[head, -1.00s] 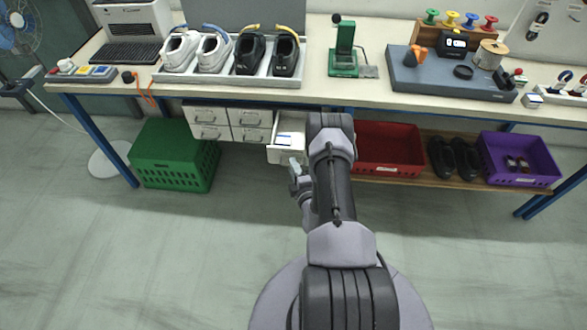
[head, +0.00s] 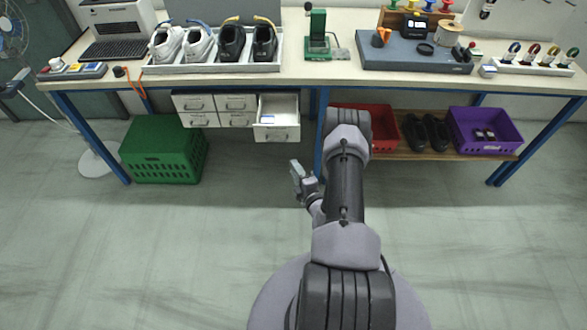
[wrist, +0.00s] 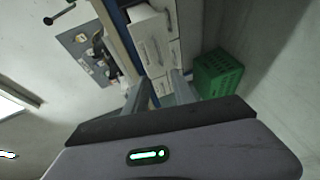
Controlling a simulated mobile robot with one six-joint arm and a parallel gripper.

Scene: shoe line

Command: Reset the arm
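My gripper (head: 299,180) hangs over the open floor in front of the bench, below and slightly right of the pulled-out drawer (head: 276,134). It is apart from the drawer and the bench. In the wrist view, two grey fingers stand apart with a gap between them (wrist: 160,93), and nothing shows held there. My arm is bent, its links reaching toward the bench and hiding part of the red crate (head: 383,143).
The workbench (head: 320,75) carries a shoe rack (head: 212,68), a green press (head: 318,45) and a grey mat (head: 400,55). Below are a green crate (head: 160,150), a purple crate (head: 485,142) and black shoes (head: 426,133). The floor in front is clear.

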